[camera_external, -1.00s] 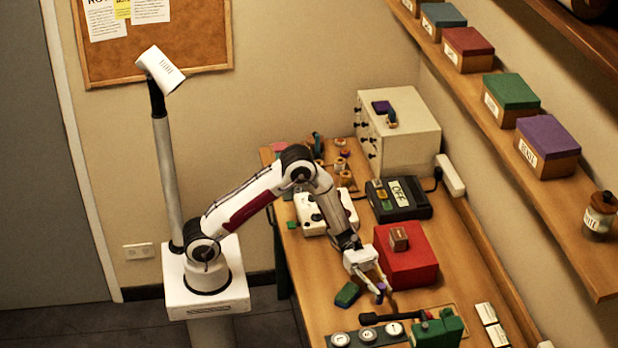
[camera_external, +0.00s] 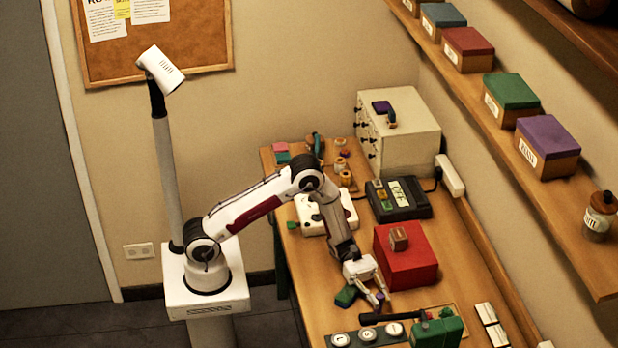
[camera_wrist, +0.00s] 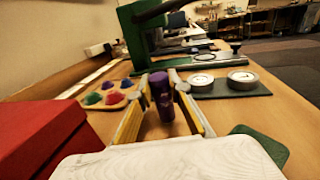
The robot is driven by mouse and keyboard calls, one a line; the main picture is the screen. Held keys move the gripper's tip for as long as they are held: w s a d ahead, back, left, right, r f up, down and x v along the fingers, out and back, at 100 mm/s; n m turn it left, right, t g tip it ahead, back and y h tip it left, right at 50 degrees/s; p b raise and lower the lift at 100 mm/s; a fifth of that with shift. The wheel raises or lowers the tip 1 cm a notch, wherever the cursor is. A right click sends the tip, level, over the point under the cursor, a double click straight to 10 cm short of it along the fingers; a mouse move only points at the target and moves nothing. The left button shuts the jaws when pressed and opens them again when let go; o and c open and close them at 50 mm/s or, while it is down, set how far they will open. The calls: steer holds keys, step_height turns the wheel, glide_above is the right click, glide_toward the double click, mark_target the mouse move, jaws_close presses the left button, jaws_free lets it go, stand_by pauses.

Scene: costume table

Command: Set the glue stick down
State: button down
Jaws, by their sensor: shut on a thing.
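The glue stick is a small purple cylinder (camera_wrist: 161,92), seen in the wrist view standing about upright between my two fingers. It also shows as a small purple spot in the external view (camera_external: 379,297). My gripper (camera_external: 377,302) is shut on it, with the fingers (camera_wrist: 160,110) at its sides. The gripper is low over the wooden table (camera_external: 310,276), in front of the red box. I cannot tell whether the glue stick's base touches the table.
The red box (camera_external: 408,258) stands close behind my gripper, and a green pad (camera_external: 346,295) lies just left. A green press (camera_external: 437,331) and a dark green strip with round pieces (camera_external: 352,338) are in front. A palette of coloured pieces (camera_wrist: 108,96) lies beyond the fingers.

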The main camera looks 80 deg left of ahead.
steer(key=shift+f, duration=0.15)
steer(key=c, duration=1.9)
jaws_free()
steer(key=shift+s+a, duration=0.2)
steer(key=shift+a, duration=1.45)
steer(key=shift+s+a, duration=0.2)
steer(key=shift+a, duration=1.4)
steer(key=shift+s+a, duration=0.2)
steer(key=shift+a, duration=0.4)
steer(key=shift+o, duration=0.7)
